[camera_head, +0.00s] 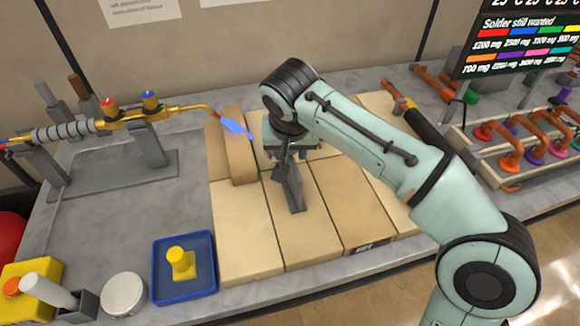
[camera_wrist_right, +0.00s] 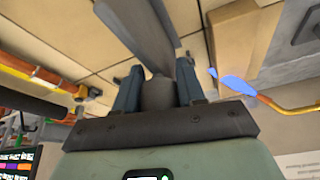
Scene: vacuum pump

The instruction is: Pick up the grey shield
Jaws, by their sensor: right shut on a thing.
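The grey shield (camera_head: 292,190) is a dark grey, narrow plate over the middle of the pale brick slabs in the head view. My right gripper (camera_head: 284,158) is shut on its upper end, with the plate hanging below the fingers. In the right wrist view, the shield (camera_wrist_right: 138,25) extends forward from between the two fingers of my right gripper (camera_wrist_right: 158,88). I cannot tell whether its lower end touches the bricks. My left gripper is not in view.
A brass torch (camera_head: 170,113) on a stand at left has a blue flame (camera_head: 233,127) pointing at a raised brick (camera_head: 239,158), left of my gripper. A blue tray (camera_head: 183,290) with a yellow-handled item stands at front. Copper pipes (camera_head: 510,135) stand in a rack at right.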

